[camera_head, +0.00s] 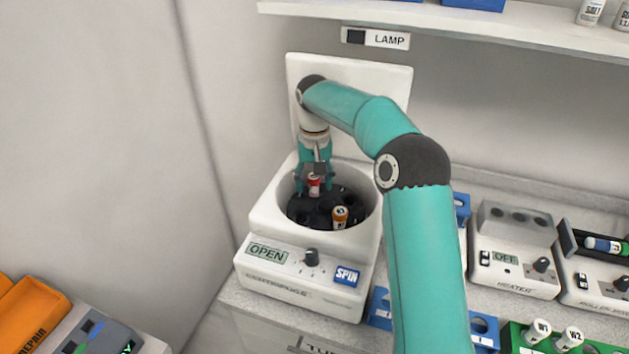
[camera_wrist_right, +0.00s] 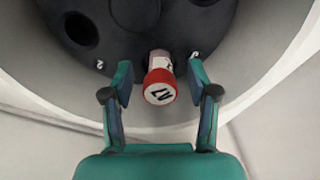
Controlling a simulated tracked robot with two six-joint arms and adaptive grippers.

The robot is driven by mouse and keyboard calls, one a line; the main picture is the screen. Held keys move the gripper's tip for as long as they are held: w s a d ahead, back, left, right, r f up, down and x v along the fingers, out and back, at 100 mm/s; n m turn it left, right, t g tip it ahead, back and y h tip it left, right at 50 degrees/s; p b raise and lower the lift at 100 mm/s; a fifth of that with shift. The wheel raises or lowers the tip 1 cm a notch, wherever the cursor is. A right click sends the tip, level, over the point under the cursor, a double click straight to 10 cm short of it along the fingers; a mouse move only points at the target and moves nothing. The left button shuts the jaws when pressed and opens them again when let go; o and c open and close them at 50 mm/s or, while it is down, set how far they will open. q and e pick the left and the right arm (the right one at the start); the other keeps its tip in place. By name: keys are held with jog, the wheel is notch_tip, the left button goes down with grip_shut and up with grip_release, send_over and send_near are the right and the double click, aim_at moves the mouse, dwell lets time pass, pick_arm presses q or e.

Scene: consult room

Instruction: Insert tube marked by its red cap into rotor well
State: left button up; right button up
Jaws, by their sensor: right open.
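The red-capped tube (camera_wrist_right: 160,86) stands in a well of the black centrifuge rotor (camera_wrist_right: 115,25), its cap and a little of its pale body showing above the rotor. It also shows in the head view (camera_head: 314,182). My right gripper (camera_wrist_right: 160,88) is open, with one finger on each side of the tube and gaps between fingers and cap. In the head view my right gripper (camera_head: 314,178) reaches down into the centrifuge bowl. My left gripper is not in view.
The white centrifuge (camera_head: 300,287) has its lid up behind the bowl, and its display reads OPEN. The bowl wall (camera_wrist_right: 262,70) is close around my right gripper. A heater (camera_head: 512,252), blue racks and a green rack (camera_head: 512,341) stand to the right.

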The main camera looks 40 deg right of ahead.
jog(key=shift+r, duration=0.1)
notch_tip(320, 180, up, 11)
jog(key=shift+w+d+f, duration=0.1)
jog(key=shift+w+f, duration=0.05)
jog(key=shift+f, duration=0.05)
jog(key=shift+r, duration=0.55)
dwell(0.6)
